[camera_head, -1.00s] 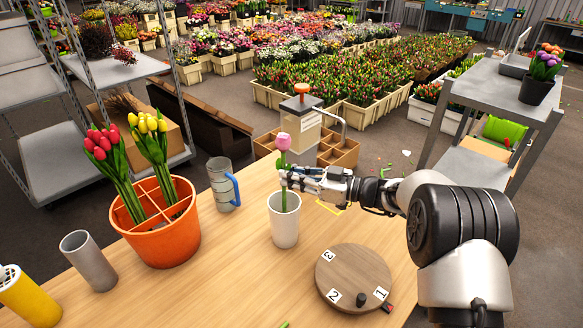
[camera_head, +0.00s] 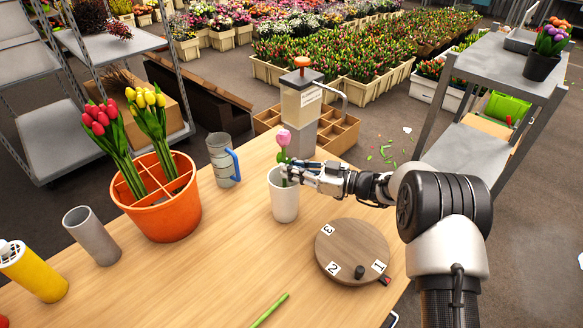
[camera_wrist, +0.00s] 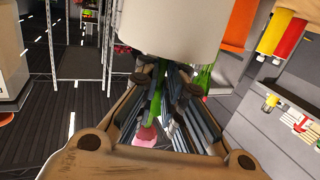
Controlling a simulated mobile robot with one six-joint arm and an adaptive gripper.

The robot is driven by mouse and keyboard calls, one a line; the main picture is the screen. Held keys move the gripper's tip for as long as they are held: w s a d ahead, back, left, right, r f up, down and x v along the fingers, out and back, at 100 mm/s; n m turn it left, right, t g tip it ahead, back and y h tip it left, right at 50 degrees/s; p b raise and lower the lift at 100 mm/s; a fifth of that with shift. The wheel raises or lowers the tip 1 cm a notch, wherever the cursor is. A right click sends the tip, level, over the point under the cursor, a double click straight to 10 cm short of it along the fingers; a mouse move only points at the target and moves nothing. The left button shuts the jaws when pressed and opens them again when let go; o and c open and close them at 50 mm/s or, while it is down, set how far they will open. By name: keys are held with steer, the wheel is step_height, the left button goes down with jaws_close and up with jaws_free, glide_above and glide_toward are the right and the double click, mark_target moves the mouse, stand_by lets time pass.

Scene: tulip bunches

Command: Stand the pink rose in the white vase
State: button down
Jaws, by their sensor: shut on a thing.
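The pink rose (camera_head: 283,138) is upright, with its bloom just above the white vase (camera_head: 284,204) and its lower stem hidden inside the vase. My gripper (camera_head: 290,173) is at the vase's rim, coming from the right, and is shut on the rose's green stem. In the wrist view the pink bloom (camera_wrist: 146,136) and green stem (camera_wrist: 158,97) show between the fingers, with the pale vase wall (camera_wrist: 170,25) close by. Whether the stem touches the vase floor is hidden.
An orange divided pot (camera_head: 168,222) with red and yellow tulips, a blue-handled mug (camera_head: 221,160), a grey cylinder (camera_head: 92,236) and a yellow container (camera_head: 35,272) stand left. A round wooden disc (camera_head: 352,250) lies right of the vase. A green stem (camera_head: 268,310) lies in front.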

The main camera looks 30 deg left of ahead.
steer(key=c, duration=1.6)
jaws_free()
steer(key=shift+c, duration=0.2)
steer(key=o, duration=0.7)
steer(key=shift+c, duration=0.2)
steer(key=w+d, duration=0.1)
steer(key=d, duration=1.1)
steer(key=shift+w+r, duration=0.15)
steer(key=shift+r, duration=0.25)
steer(key=shift+d, duration=0.1)
